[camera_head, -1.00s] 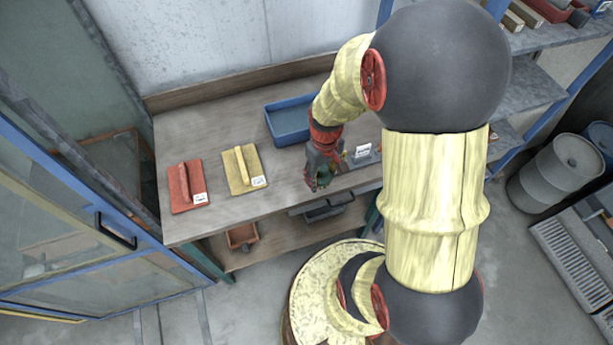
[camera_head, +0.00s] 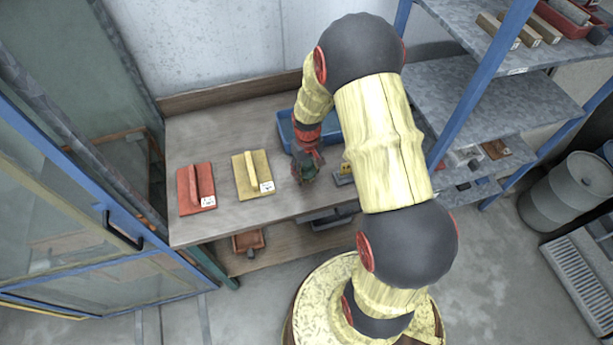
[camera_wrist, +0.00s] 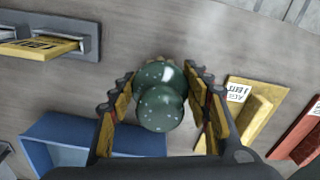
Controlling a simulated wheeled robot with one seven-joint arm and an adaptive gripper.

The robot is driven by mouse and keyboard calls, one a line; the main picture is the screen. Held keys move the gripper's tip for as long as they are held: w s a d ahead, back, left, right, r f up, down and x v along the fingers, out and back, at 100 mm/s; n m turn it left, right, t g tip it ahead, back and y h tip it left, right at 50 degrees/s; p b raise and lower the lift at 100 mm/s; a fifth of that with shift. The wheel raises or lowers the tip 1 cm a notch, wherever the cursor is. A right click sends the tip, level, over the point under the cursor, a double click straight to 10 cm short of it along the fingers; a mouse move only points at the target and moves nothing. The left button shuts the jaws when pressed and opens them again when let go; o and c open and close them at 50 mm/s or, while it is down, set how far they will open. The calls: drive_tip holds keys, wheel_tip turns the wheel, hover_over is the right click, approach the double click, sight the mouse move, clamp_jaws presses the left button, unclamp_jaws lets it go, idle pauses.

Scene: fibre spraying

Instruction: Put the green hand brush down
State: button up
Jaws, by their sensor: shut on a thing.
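The green hand brush (camera_wrist: 160,98) shows in the wrist view as a dark green, speckled rounded handle. My gripper (camera_wrist: 163,105) is shut on it, with a finger on each side. In the head view my gripper (camera_head: 306,172) is over the wooden workbench (camera_head: 215,140), to the right of the yellow float and in front of the blue tray. Most of the brush is hidden there by my fingers. I cannot tell whether its underside touches the bench.
A red float (camera_head: 197,189) and a yellow float (camera_head: 252,175) lie left of my gripper. A blue tray (camera_head: 284,131) stands behind it. A grey holder with a yellow label (camera_head: 344,172) is to the right. Shelving (camera_head: 480,110) rises farther right.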

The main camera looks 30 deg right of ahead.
sight(306, 176)
drive_tip(key=shift+w+f, duration=0.2)
drive_tip(key=shift+f, duration=1.55)
drive_tip(key=shift+f, duration=0.15)
drive_tip(key=o, duration=1.1)
